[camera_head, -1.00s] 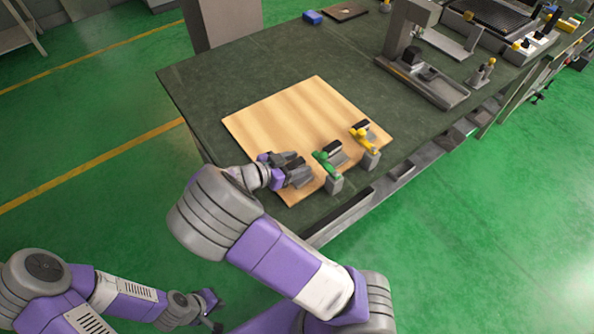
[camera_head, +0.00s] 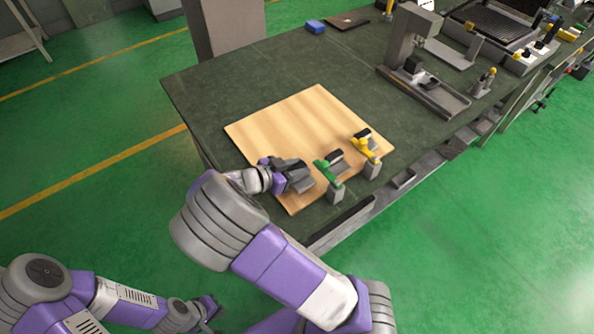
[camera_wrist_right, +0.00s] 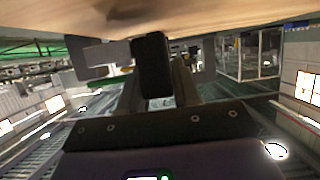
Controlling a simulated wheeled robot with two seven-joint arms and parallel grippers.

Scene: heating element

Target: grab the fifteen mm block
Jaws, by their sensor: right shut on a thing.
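My right gripper (camera_head: 289,176) is at the near left part of the wooden board (camera_head: 285,120), low over it. It is shut on a block (camera_head: 303,184), grey in the head view and mostly hidden by the fingers. In the right wrist view a black part (camera_wrist_right: 152,66) shows between the fingers, with a grey piece (camera_wrist_right: 98,54) to its left. No size marking is readable. To its right stand a green-handled block (camera_head: 328,172) and a yellow-handled block (camera_head: 365,148). My left gripper (camera_head: 210,306) hangs low at the left, off the table; its jaws are unclear.
The dark green table (camera_head: 235,84) has free room behind the board. The table's front edge is close to the blocks.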

